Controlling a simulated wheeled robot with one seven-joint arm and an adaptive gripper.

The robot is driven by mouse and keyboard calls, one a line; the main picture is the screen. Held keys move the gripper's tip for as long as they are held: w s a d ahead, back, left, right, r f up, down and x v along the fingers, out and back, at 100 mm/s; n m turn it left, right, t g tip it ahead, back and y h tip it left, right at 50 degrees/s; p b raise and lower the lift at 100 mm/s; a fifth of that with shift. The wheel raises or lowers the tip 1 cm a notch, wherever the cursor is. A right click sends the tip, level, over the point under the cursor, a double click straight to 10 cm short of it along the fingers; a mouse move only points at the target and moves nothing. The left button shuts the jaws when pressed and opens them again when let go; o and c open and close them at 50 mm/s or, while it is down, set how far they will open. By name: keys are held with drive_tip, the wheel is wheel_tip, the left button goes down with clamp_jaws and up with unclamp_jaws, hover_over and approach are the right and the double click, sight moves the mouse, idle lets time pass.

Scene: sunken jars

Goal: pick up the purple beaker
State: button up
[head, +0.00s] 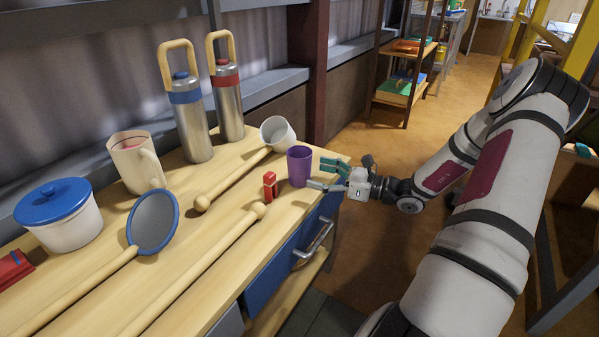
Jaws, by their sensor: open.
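The purple beaker (300,166) stands upright near the right end of the wooden table, close to its edge. It has an open top and looks empty, though I see little of its inside. My gripper (323,175) is open just to the right of the beaker. Its fingers, one of them teal, point left toward the beaker. The fingertips are close to the beaker's right side; I cannot tell whether they touch it. The gripper holds nothing that I can see.
A small red object (270,186) stands just left of the beaker. A white ladle cup (278,133) lies behind it. Two steel bottles (191,125), a cream mug (137,162), a blue-lidded pot (60,217) and a blue-rimmed strainer (153,222) occupy the table (215,215). Open floor lies right.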

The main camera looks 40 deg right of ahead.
sight(301, 168)
drive_tip(key=shift+b+x, duration=1.35)
drive_tip(key=shift+x, duration=1.6)
drive_tip(key=shift+r, duration=0.2)
drive_tip(key=c, duration=1.3)
